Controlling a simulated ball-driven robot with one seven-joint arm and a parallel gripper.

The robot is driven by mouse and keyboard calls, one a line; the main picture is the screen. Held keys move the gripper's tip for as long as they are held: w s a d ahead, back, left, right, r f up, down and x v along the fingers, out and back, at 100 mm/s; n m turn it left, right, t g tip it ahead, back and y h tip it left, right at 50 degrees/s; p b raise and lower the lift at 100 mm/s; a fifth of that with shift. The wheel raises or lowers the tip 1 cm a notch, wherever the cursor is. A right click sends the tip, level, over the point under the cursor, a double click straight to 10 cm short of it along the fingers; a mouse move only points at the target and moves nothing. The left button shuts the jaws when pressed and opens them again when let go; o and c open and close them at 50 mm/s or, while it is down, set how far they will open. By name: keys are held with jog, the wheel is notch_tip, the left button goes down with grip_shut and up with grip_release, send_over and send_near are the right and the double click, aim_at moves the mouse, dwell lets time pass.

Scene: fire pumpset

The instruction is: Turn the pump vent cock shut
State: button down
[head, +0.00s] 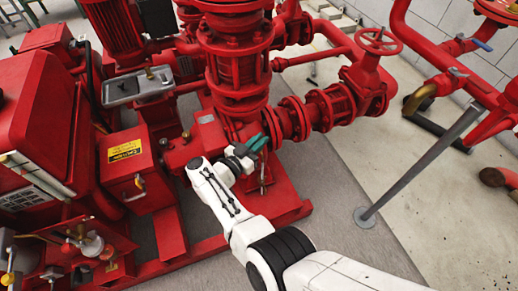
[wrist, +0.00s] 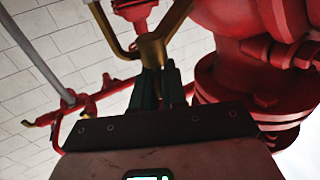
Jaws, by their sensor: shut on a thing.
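My gripper (head: 257,143), with dark green fingers, is at the red pump body, just below the large vertical flanged pipe. In the wrist view my gripper (wrist: 161,88) has its fingers close together, shut on the lower part of a brass forked piece. This brass piece (wrist: 152,48) looks like the pump vent cock; its two arms spread upward and a red part sits between them. The fingers hide where they grip it. In the head view the cock is not clearly visible behind the gripper, so I cannot tell its exact turn.
The red pump flanges (wrist: 265,85) stand close on the right in the wrist view. A red handwheel valve (head: 376,42) is to the upper right. A red control box (head: 130,165) with a yellow label is to the left. A grey pipe stand (head: 425,160) rises from the open floor.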

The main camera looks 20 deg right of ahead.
jog(key=m+g+b, duration=0.1)
jog(key=g+b, duration=0.1)
jog(key=m+g+h+b, duration=0.1)
jog(key=b, duration=0.2)
jog(key=m+g+b, duration=0.2)
jog(key=b, duration=0.1)
jog(key=shift+f+g+h, duration=0.3)
jog(key=shift+f+h, duration=0.05)
jog(key=shift+h, duration=0.05)
jog(key=shift+m+g+b, duration=0.3)
jog(key=shift+g+b, duration=0.4)
jog(key=shift+b, duration=0.45)
jog(key=shift+r+m+g+b, duration=0.25)
jog(key=shift+m+g+b, duration=0.15)
jog(key=shift+g+b, duration=0.3)
jog(key=shift+r, duration=0.15)
jog(key=shift+d, duration=0.1)
jog(key=c, duration=1.3)
grip_release()
jog(key=shift+o, duration=0.2)
